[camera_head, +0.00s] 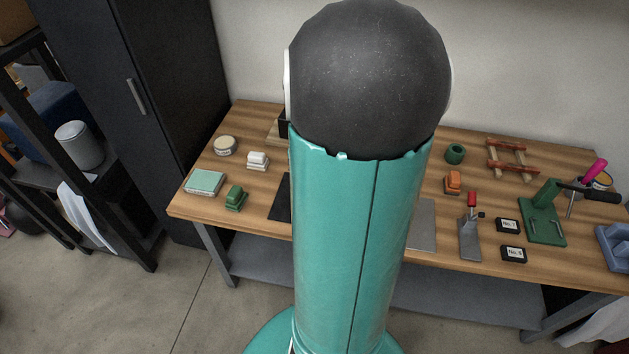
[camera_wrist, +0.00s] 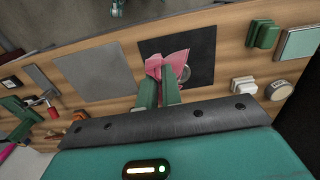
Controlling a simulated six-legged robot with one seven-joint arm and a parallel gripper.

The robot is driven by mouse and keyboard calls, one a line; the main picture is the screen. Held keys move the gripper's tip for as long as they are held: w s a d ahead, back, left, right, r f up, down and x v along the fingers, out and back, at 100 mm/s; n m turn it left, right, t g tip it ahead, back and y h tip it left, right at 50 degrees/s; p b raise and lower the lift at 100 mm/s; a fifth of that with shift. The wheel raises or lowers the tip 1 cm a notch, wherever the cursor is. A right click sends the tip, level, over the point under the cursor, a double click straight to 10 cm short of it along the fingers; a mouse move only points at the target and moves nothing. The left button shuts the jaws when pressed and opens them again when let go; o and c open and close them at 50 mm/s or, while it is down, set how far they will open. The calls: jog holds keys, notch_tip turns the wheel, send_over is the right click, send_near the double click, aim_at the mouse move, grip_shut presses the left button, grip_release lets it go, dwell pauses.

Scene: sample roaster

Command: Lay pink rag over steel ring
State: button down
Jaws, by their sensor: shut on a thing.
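In the wrist view the pink rag (camera_wrist: 178,60) is bunched at the tips of my gripper (camera_wrist: 158,82). The two green fingers are shut on it, and part of it hangs out to the right of them. The steel ring (camera_wrist: 186,74) shows as a small pale curved edge just right of the fingers, on the black mat (camera_wrist: 203,48). The rag and fingers hide much of the ring, and I cannot tell whether the rag touches it. In the head view my own arm hides the rag, ring and gripper.
The wooden bench (camera_head: 262,122) also holds a grey plate (camera_head: 423,222) right of the mat. Green (camera_head: 236,196) and white (camera_head: 257,160) blocks, a round tin (camera_head: 225,145) and a pale green box (camera_head: 204,183) stand left. A green press (camera_head: 545,215) stands right.

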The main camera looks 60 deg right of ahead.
jog(key=w+d+f, duration=0.2)
jog(key=w+d, duration=0.6)
jog(key=shift+d+f, duration=0.2)
jog(key=shift+d, duration=0.1)
jog(key=shift+w+d, duration=0.1)
jog(key=shift+w, duration=0.1)
